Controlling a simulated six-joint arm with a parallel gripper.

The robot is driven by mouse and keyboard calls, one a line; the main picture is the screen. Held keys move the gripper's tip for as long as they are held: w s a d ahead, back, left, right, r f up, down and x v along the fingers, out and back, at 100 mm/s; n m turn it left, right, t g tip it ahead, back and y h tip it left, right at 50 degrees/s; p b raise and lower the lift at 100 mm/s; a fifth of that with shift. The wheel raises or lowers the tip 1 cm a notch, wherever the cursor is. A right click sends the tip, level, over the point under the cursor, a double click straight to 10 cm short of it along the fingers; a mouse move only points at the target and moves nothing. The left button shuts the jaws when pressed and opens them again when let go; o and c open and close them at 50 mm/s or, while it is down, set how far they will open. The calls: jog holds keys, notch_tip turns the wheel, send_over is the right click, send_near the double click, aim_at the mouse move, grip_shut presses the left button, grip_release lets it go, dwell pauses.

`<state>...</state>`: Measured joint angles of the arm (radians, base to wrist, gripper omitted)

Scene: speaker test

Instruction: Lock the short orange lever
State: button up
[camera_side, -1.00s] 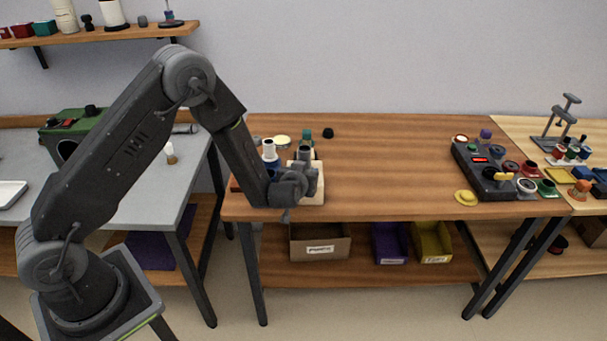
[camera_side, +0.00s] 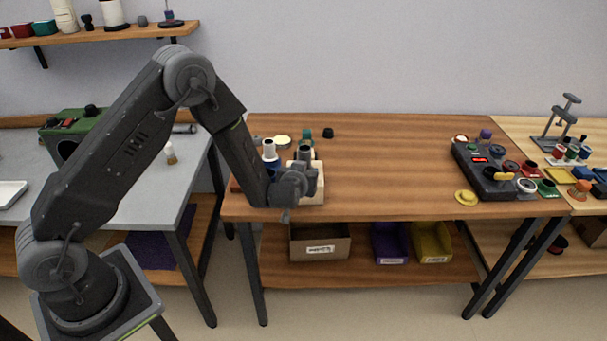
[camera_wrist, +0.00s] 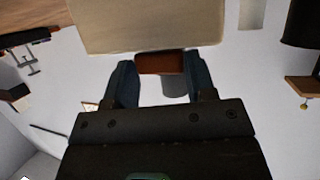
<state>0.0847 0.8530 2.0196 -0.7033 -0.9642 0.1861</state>
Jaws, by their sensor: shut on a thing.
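A pale block-shaped fixture (camera_side: 317,191) stands near the front left edge of the wooden table. In the wrist view the pale block (camera_wrist: 150,25) fills the top middle. An orange-brown lever end (camera_wrist: 160,63) shows just below it, between my two fingers. My gripper (camera_wrist: 160,70) is shut on this orange-brown piece. In the side view my gripper (camera_side: 292,187) is at the block's front left and hides the lever and part of the block. I cannot tell the lever's angle or whether it is locked.
A white-and-blue cylinder (camera_side: 269,151) and a teal item (camera_side: 307,135) stand close by. A dark control box (camera_side: 484,170) with coloured parts is at the table's right. The table's middle is clear. Bins (camera_side: 319,242) sit on the shelf below.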

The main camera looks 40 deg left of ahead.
jog(key=o, duration=0.9)
jog(key=v, duration=1.4)
jog(key=shift+w, duration=0.1)
